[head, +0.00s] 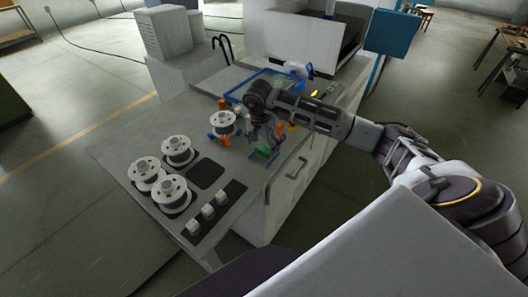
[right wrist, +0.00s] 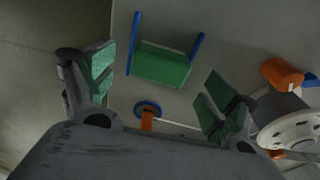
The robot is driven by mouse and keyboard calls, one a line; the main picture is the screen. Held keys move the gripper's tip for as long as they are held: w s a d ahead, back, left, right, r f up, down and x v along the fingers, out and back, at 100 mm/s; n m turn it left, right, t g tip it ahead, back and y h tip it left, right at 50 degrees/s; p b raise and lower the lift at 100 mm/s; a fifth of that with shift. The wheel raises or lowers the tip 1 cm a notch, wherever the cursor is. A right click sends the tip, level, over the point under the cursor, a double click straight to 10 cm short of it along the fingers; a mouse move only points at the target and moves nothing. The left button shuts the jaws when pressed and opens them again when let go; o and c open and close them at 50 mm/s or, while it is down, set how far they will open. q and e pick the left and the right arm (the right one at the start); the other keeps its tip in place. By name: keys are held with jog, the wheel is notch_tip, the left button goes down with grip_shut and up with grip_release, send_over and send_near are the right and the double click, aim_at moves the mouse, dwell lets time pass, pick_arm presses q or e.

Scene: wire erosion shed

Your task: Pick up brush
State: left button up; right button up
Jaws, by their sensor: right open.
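I cannot surely make out a brush in either view. My right gripper (head: 264,135) points down over the near right part of the grey bench top. In the right wrist view its two green-padded fingers (right wrist: 158,88) are spread wide with nothing between the pads. A green block between two blue bars (right wrist: 162,66) lies below and ahead of the fingers, apart from them; it also shows in the head view (head: 265,152) just under the gripper. A small yellow and dark item (head: 315,92) lies at the bench's far right. My left gripper is out of view.
A white spool on an orange stand (head: 223,123) stands close left of the gripper. Several white spools (head: 172,190) stand at the bench's left. A blue frame (head: 236,95) lies behind the gripper. An orange post with a blue ring (right wrist: 148,112) shows between the fingers.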

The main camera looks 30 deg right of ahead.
aim_at(264, 148)
jog(key=shift+w+d+f+p, duration=0.1)
jog(key=shift+d+f+p, duration=0.1)
jog(key=shift+f, duration=0.65)
jog(key=shift+d+f+p, duration=0.1)
jog(key=shift+f+p, duration=0.1)
jog(key=shift+f, duration=0.65)
jog(key=shift+c, duration=0.4)
jog(key=c, duration=1.1)
jog(key=shift+c, duration=0.2)
jog(key=shift+r, duration=0.1)
jog(key=shift+r+b, duration=1)
jog(key=shift+r, duration=3.95)
jog(key=shift+a+n, duration=0.1)
jog(key=shift+n, duration=0.2)
